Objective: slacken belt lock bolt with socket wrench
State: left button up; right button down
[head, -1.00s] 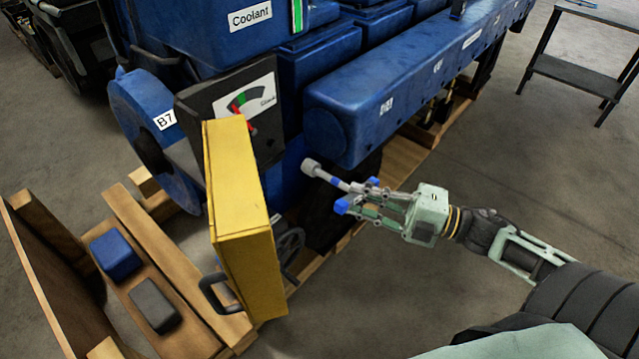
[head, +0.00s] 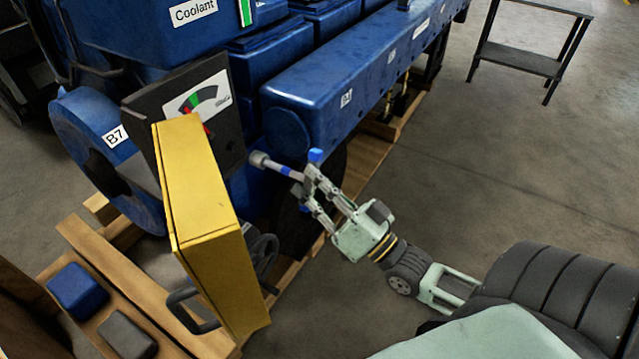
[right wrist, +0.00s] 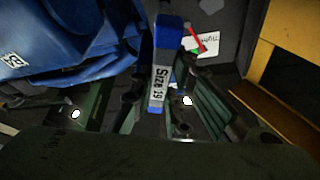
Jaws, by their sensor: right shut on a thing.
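My right gripper (head: 312,182) is shut on the socket wrench (head: 285,171). The wrench has a grey socket end pointing left, toward the engine, and blue parts near the fingers. I cannot make out the belt lock bolt. My left gripper is not in view.
A yellow panel (head: 205,190) with a black handle stands left of the wrench, before a gauge panel (head: 205,100). A blue wheel marked B7 (head: 105,160) is at left. Wooden pallet beams (head: 130,275) lie below. The floor at right is clear up to a dark table (head: 520,60).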

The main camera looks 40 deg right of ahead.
aim_at(294, 177)
jog(key=m+g+h+p, duration=0.1)
jog(key=m+p, duration=0.3)
jog(key=m, duration=0.1)
jog(key=w+m+g+h+p, duration=0.1)
jog(key=m+h+p, duration=0.1)
jog(key=m+p, duration=0.2)
jog(key=r+m+h+p, duration=0.1)
jog(key=m+h+p, duration=0.1)
jog(key=m, duration=0.4)
jog(key=shift+w+a+g+p, duration=0.3)
jog(key=shift+w+g+p, duration=0.1)
jog(key=shift+p, duration=0.5)
jog(key=shift+f+m+h+b, duration=0.3)
jog(key=shift+f+m+h, duration=0.1)
jog(key=shift+m, duration=0.2)
jog(key=shift+w+a+g, duration=0.15)
jog(key=shift+w+g, duration=0.15)
jog(key=shift+w, duration=0.1)
jog(key=shift+w+a, duration=0.4)
jog(key=shift+w, duration=0.45)
jog(key=shift+w+a, duration=0.15)
jog(key=shift+w, duration=0.2)
jog(key=shift+s, duration=0.15)
jog(key=shift+a, duration=0.15)
jog(key=shift+w, duration=0.2)
